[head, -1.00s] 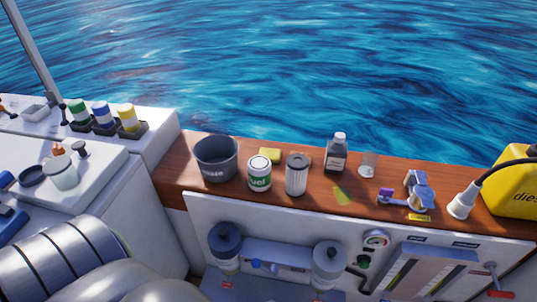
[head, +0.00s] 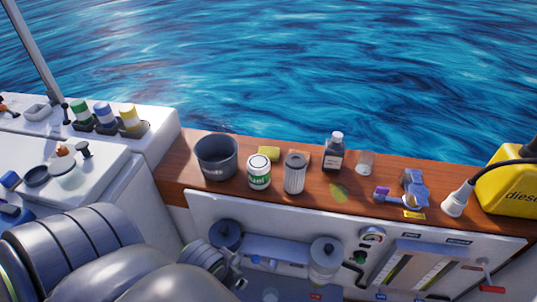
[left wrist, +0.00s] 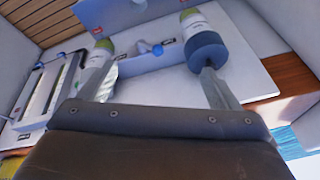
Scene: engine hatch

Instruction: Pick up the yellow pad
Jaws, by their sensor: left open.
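The yellow pad (head: 268,153) lies on the wooden ledge (head: 300,205), behind the white and green can (head: 259,172), which hides part of its front. My left gripper (head: 232,272) is low in front of the white panel, below and in front of the ledge, well apart from the pad. In the left wrist view the two fingers of my left gripper (left wrist: 155,78) are spread with nothing between them, pointing at the panel with its filters. The pad cannot be made out in that view. My right gripper is not in view.
A dark bucket (head: 216,158) stands left of the pad. A pleated filter (head: 295,172) and a dark bottle (head: 334,152) stand to its right. A flat yellow-green patch (head: 339,191) and a yellow diesel can (head: 508,185) are farther right. Two filters (head: 325,258) stick out from the panel.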

